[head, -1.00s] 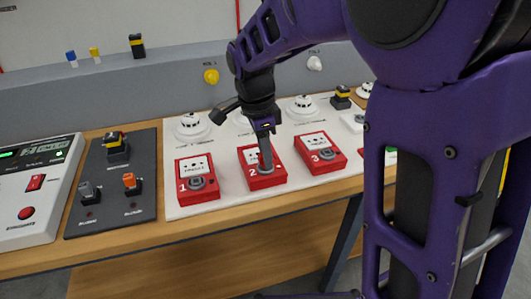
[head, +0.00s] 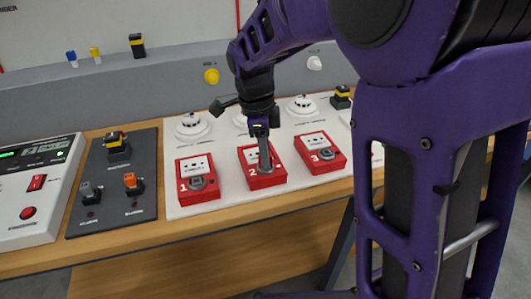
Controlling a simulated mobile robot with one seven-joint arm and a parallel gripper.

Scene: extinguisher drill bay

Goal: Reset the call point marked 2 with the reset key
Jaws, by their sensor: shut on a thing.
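Call point 2 (head: 248,177) is a red box with a white face, in the middle of the white board between call point 1 (head: 184,193) and call point 3 (head: 337,160). My gripper (head: 262,139) is directly above call point 2, pointing down and shut. A grey shaft reaches from it to the front of the box, and its lower end looks in contact there. I take it for the reset key, though key and fingers are hard to tell apart. The gripper and shaft hide part of the box's face, so I cannot see how deep the key sits.
White detectors (head: 192,127) stand behind the call points. A dark panel (head: 118,222) with switches and a white control panel (head: 50,165) lie to the left. My arm covers the right side of the bench.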

